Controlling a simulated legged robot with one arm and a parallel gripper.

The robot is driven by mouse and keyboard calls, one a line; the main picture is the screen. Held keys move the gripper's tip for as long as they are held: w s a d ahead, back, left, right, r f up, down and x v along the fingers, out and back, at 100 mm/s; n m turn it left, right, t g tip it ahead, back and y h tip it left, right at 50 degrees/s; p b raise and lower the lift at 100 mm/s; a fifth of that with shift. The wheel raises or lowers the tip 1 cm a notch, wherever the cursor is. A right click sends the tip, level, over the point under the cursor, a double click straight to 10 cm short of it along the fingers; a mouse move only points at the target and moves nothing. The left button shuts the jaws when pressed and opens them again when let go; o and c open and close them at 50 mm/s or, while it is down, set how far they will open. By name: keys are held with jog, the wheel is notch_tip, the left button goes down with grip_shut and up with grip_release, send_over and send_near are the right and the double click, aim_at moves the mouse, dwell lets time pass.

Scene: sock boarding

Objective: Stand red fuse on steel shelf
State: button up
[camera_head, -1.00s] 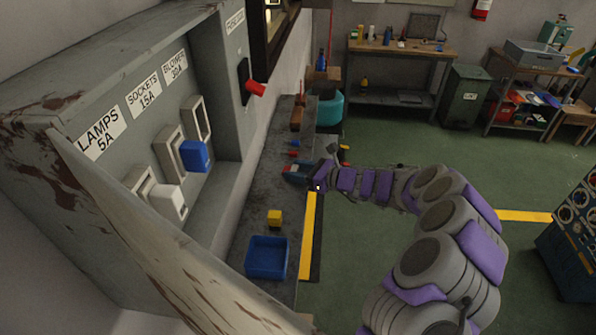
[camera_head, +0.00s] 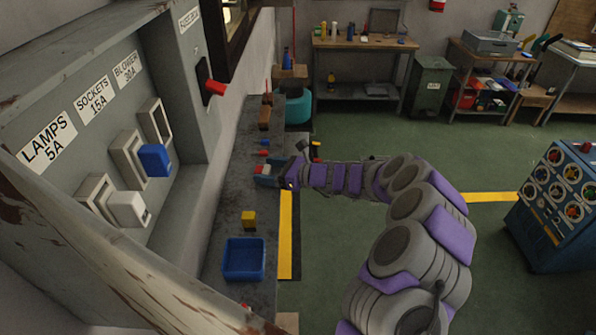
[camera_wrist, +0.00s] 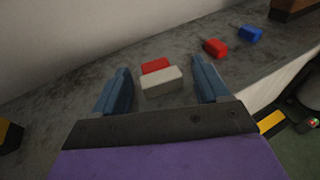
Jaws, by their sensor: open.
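My gripper (camera_head: 270,175) is open over the grey steel shelf (camera_head: 225,215) along the wall. In the wrist view its two blue fingers (camera_wrist: 162,75) stand on either side of a block with a red part (camera_wrist: 155,66) behind a white part (camera_wrist: 161,80). This looks like the red fuse, lying on the shelf with gaps to both fingers. In the head view the red-and-white block (camera_head: 262,168) is small and partly hidden by the gripper.
Beyond the block lie a smaller red piece (camera_wrist: 215,47) and a blue piece (camera_wrist: 250,33). Nearer on the shelf are a yellow block (camera_head: 248,220) and a blue tray (camera_head: 244,258). The fuse panel (camera_head: 90,75), with a red lever (camera_head: 214,87), rises at the left.

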jog(key=r+p+v, duration=0.1)
jog(key=p+v, duration=0.2)
jog(key=v, duration=1.4)
jog(key=shift+w+d+p, duration=0.25)
jog(key=shift+p, duration=0.05)
